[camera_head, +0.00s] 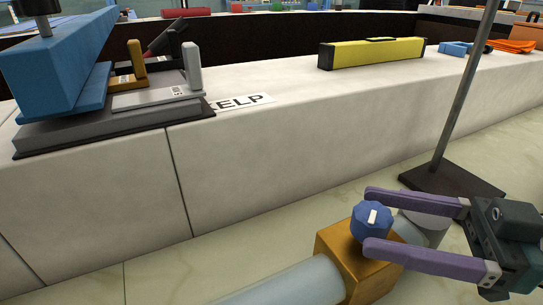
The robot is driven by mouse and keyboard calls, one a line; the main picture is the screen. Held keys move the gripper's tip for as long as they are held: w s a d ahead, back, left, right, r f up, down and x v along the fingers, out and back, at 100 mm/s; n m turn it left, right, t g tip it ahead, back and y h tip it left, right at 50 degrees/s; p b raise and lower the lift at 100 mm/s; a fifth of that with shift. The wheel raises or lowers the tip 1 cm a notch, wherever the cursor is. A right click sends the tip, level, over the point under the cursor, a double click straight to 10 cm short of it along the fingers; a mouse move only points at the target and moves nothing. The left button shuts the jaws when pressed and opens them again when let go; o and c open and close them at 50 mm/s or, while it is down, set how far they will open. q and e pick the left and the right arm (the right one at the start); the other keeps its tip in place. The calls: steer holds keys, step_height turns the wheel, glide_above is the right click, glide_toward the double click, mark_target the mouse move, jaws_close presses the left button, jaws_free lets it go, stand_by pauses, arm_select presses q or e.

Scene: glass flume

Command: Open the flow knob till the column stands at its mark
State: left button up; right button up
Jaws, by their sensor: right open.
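The flow knob (371,222) is blue and faceted, with a white pointer mark on its top. It sits on a brown-orange valve block (342,253) on a pale blue-grey pipe (290,283) at lower right. My right gripper (369,224) comes in from the right. Its two purple fingers are open, one on the far side of the knob and one on the near side. I cannot tell whether either finger touches it. I cannot make out a liquid column or its mark. My left gripper is out of view.
A dark stand base (450,182) with a tall grey rod (466,85) stands just behind my right gripper. A yellow level (371,53) lies on the pale ledge (290,120). A blue apparatus (60,62) on a grey base fills the upper left, beside a partly hidden label (245,101).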

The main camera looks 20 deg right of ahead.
steer(key=v, duration=0.4)
steer(key=shift+s+d, duration=0.15)
steer(key=shift+d, duration=0.05)
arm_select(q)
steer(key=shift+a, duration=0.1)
